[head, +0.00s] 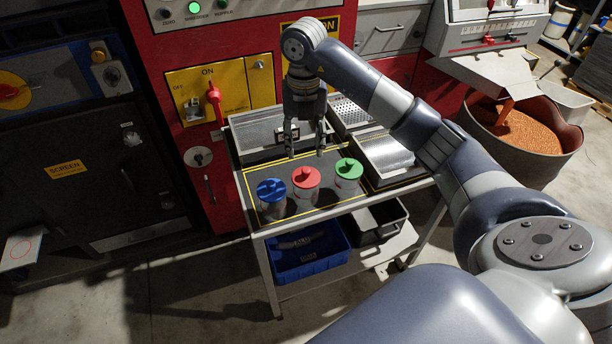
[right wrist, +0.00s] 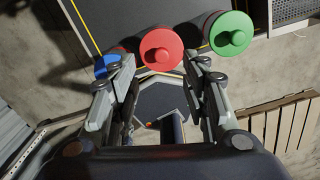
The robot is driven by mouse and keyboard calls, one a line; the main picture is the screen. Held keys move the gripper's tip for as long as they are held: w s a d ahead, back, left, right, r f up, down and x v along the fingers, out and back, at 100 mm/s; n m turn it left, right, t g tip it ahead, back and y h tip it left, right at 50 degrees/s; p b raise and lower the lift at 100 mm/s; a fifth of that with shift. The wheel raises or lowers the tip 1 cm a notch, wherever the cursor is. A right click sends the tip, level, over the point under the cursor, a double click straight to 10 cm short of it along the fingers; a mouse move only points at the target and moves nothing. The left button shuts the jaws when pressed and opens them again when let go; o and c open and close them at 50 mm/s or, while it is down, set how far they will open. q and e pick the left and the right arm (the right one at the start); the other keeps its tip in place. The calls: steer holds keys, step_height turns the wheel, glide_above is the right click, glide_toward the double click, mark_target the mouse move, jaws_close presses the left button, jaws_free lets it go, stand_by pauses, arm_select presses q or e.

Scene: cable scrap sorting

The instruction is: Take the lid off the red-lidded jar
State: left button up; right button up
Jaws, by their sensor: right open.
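The red-lidded jar (head: 306,183) stands upright on the dark top of the cart, between the blue-lidded jar (head: 271,196) and the green-lidded jar (head: 348,174). Its red lid with a round knob is on it. My right gripper (head: 306,153) points down, open and empty, above the cart and behind the red-lidded jar in the head view. In the right wrist view the red lid (right wrist: 161,48) lies just beyond the gap between the open fingers (right wrist: 159,66), apart from them. The blue lid (right wrist: 108,66) is partly hidden by a finger; the green lid (right wrist: 231,33) is clear.
Metal trays stand along the back and right of the cart (head: 258,228). A blue bin (head: 310,262) and a black bin sit on its lower shelf. A red machine with a yellow switch panel (head: 235,90) rises behind. A tub of copper granules (head: 520,135) stands at right.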

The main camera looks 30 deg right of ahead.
mark_target(306, 170)
step_height(306, 170, down, 3)
steer(key=shift+f+p, duration=0.1)
steer(key=shift+p, duration=0.2)
steer(key=shift+s+f+p, duration=0.15)
steer(key=shift+f+p, duration=0.2)
steer(key=shift+f, duration=0.15)
step_height(306, 170, down, 3)
steer(key=shift+s+f+p, duration=0.15)
steer(key=shift+p, duration=0.5)
steer(key=shift+f, duration=0.55)
steer(key=c, duration=0.9)
